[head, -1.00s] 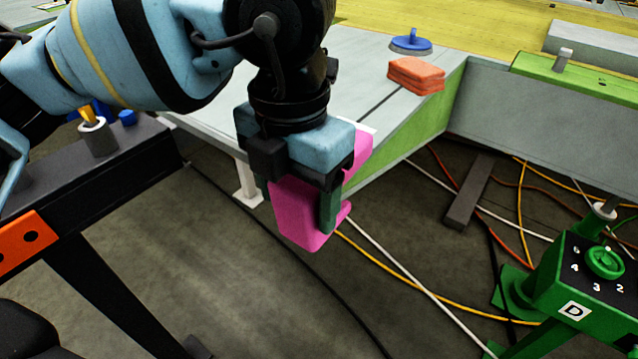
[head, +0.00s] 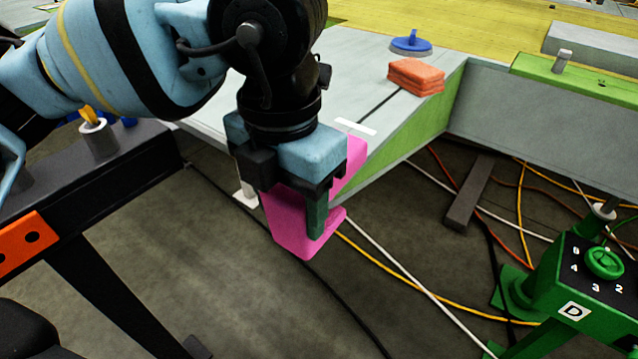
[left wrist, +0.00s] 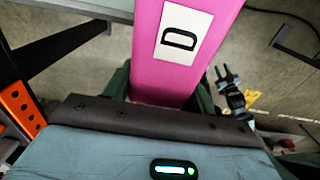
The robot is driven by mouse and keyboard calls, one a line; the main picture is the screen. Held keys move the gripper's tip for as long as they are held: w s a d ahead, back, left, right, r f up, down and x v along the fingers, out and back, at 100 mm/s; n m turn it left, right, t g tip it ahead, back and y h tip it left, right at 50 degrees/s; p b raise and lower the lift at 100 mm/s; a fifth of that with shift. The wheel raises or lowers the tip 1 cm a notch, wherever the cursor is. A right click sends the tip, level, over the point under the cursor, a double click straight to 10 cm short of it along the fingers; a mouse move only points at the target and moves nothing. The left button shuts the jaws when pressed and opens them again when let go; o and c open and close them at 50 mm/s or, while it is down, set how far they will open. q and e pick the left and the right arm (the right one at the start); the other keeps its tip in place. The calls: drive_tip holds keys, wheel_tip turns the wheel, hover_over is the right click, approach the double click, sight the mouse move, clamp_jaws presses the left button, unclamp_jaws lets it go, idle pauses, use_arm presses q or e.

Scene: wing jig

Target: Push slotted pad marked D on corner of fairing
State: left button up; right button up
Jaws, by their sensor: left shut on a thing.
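My left gripper (head: 300,200) is shut on the magenta slotted pad (head: 283,228), which hangs tilted below its fingers. The left wrist view shows the pad (left wrist: 203,75) with a white label marked D between the fingers. The fairing (head: 350,75) is the grey panel with a green side edge behind the gripper. Its near corner is partly hidden by the pad and gripper. The pad overlaps this corner in the picture; I cannot tell whether they touch. My right gripper (left wrist: 227,74) shows small in the left wrist view, its fingers apart and empty.
A green stand marked D (head: 585,290) is at right. A dark beam (head: 110,165) runs at left. Cables cross the open floor.

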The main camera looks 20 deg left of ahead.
use_arm(q)
drive_tip(key=shift+s+a+r+p, duration=0.15)
drive_tip(key=shift+s+a, duration=0.25)
drive_tip(key=shift+s, duration=0.65)
drive_tip(key=shift+s+a+p, duration=0.2)
drive_tip(key=shift+s+a, duration=0.15)
drive_tip(key=shift+s, duration=0.7)
drive_tip(key=shift+s+a+r+p, duration=0.15)
drive_tip(key=shift+s+a, duration=0.25)
drive_tip(key=shift+s, duration=0.65)
drive_tip(key=shift+f, duration=0.15)
drive_tip(key=shift+w+d+r+g+p, duration=0.15)
drive_tip(key=shift+w+d+g+p, duration=0.1)
drive_tip(key=shift+w, duration=0.4)
drive_tip(key=shift+w+d+r+g+p, duration=0.15)
drive_tip(key=shift+w+g, duration=0.1)
drive_tip(key=shift+w, duration=0.35)
drive_tip(key=shift+w+d+f, duration=0.1)
drive_tip(key=shift+w+d, duration=0.1)
drive_tip(key=shift+w, duration=0.35)
drive_tip(key=shift+w+d+f, duration=0.1)
drive_tip(key=shift+w+d, duration=0.1)
drive_tip(key=shift+w, duration=0.35)
drive_tip(key=shift+w+d, duration=0.25)
drive_tip(key=shift+w, duration=0.4)
drive_tip(key=shift+w+d, duration=0.2)
drive_tip(key=shift+w, duration=0.5)
drive_tip(key=shift+w+d, duration=0.25)
drive_tip(key=shift+w, duration=0.4)
